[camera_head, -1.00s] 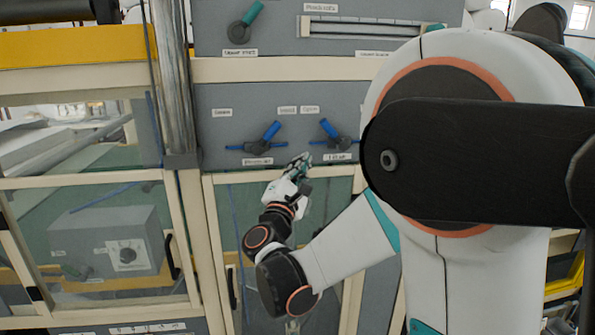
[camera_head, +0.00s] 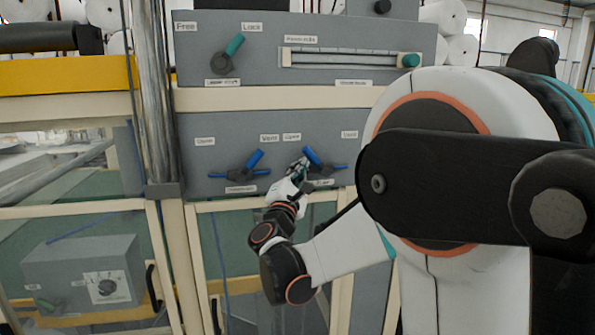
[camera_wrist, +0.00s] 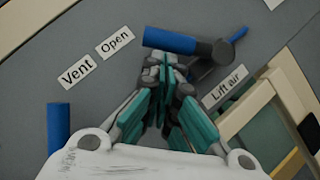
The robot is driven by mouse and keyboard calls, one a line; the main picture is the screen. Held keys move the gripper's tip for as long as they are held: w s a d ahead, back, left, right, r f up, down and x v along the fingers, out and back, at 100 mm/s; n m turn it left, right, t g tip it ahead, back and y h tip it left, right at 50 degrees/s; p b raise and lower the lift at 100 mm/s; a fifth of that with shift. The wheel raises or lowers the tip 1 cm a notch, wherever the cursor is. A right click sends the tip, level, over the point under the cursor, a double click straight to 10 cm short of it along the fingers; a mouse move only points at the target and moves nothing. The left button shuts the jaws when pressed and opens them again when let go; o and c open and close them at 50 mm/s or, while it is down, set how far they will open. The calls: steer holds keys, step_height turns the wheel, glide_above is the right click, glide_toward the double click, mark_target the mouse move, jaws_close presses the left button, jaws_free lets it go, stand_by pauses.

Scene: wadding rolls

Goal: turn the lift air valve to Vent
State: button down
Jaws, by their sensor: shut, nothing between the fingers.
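The lift air valve (camera_head: 324,168) is the right one of two blue-handled valves on the grey panel. Its blue handle (camera_head: 311,155) slants up and left from the dark hub, towards the label Open (camera_head: 291,136). In the wrist view the blue handle (camera_wrist: 168,39) lies just beyond my fingertips, with the label Lift air (camera_wrist: 225,88) below the hub. A label Vent (camera_wrist: 76,71) sits left of Open; a right-hand label (camera_head: 349,134) is too small to read. My gripper (camera_head: 302,164) is shut and empty, close beside the handle; whether they touch I cannot tell.
The other blue-handled valve (camera_head: 248,165) stands close on the left. Above are a teal-handled lever (camera_head: 228,53) and a slider with a teal knob (camera_head: 409,60). Cream-framed glass doors lie below the panel. My own arm covers the right side.

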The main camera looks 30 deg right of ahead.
steer(key=shift+r, duration=0.15)
steer(key=shift+d+r+m+g+p, duration=0.1)
steer(key=shift+r+m+g+p, duration=0.15)
steer(key=shift+m, duration=0.25)
